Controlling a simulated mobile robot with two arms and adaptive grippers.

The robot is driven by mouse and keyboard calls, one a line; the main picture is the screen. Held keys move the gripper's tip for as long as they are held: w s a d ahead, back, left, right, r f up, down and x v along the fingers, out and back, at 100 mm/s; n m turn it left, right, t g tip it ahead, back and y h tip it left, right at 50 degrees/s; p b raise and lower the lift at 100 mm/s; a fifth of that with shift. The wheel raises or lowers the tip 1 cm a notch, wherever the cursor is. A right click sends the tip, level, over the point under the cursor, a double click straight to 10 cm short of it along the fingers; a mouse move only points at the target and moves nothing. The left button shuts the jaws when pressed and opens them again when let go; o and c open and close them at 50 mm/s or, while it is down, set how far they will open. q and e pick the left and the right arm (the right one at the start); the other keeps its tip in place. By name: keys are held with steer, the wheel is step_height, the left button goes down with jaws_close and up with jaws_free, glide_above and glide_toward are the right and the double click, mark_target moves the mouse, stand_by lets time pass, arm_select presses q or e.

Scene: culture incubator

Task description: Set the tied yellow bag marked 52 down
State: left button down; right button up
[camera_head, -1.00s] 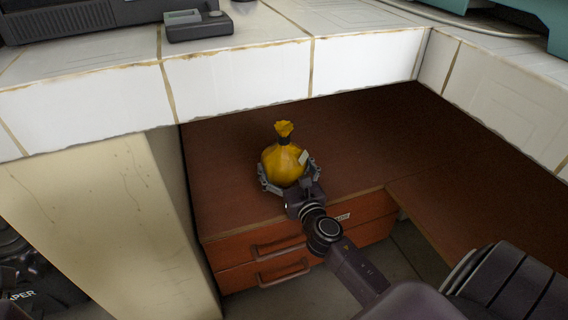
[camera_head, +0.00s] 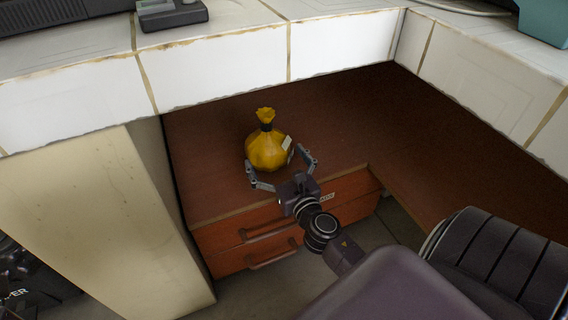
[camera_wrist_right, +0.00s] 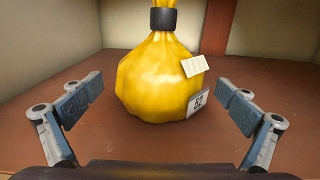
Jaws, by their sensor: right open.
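The tied yellow bag (camera_head: 266,150) stands upright on a brown wooden surface (camera_head: 330,125) under the tiled counter. In the right wrist view the bag (camera_wrist_right: 158,82) shows a black tie at its neck and a label marked 52 (camera_wrist_right: 198,102). My right gripper (camera_head: 284,170) is open in front of the bag, its fingers spread to either side. In the right wrist view gaps show between the bag and both fingers (camera_wrist_right: 158,105). My left gripper is not in view.
A white tiled counter (camera_head: 215,70) overhangs the surface, with a grey device (camera_head: 172,15) on top. Drawers with handles (camera_head: 268,232) are below the front edge. A cream panel (camera_head: 90,220) stands at left. The surface right of the bag is clear.

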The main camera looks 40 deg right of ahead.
steer(key=v, duration=0.6)
steer(key=shift+s+b, duration=0.4)
steer(key=shift+s, duration=0.1)
